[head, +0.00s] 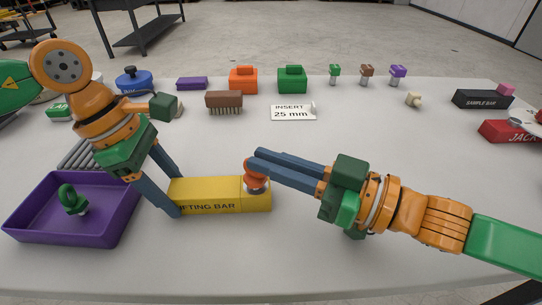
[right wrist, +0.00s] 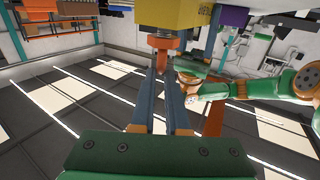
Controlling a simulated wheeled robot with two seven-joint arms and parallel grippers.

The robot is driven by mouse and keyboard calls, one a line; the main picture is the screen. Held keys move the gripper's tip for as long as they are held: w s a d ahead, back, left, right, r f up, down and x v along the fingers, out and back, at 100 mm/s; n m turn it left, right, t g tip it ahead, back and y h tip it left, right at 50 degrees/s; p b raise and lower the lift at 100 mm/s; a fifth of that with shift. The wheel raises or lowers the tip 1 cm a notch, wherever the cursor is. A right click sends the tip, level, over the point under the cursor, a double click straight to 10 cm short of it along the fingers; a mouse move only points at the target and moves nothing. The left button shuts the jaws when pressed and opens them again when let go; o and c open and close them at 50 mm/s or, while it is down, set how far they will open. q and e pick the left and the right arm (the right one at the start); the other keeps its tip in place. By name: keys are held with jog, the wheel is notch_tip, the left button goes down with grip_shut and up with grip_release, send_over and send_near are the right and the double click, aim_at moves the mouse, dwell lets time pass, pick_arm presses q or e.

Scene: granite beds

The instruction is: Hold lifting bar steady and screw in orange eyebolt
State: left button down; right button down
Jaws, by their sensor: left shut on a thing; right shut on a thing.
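The yellow lifting bar (head: 215,195) lies on the table in the head view. My left gripper (head: 174,193) is shut on its left end. The orange eyebolt (head: 255,178) is upright at the top of the bar's right end, its ring between the fingertips of my right gripper (head: 252,166). In the right wrist view the eyebolt (right wrist: 161,42) meets the bar (right wrist: 172,14), and my right fingers (right wrist: 165,88) reach up to it. How deep its thread sits is hidden. A green eyebolt (head: 74,200) lies in the purple tray (head: 108,234).
A card reading "INSERT 25 mm" (head: 293,112) stands behind the bar. A brown brush (head: 224,101), an orange block (head: 243,80) and a green block (head: 292,79) are further back. A black sample bar (head: 482,99) and a red jack (head: 511,131) are at right. The front table is mostly clear.

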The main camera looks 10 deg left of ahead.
jog(key=shift+r, duration=0.55)
jog(key=c, duration=0.8)
grip_release()
jog(key=shift+c, duration=0.2)
jog(key=shift+v, duration=2.5)
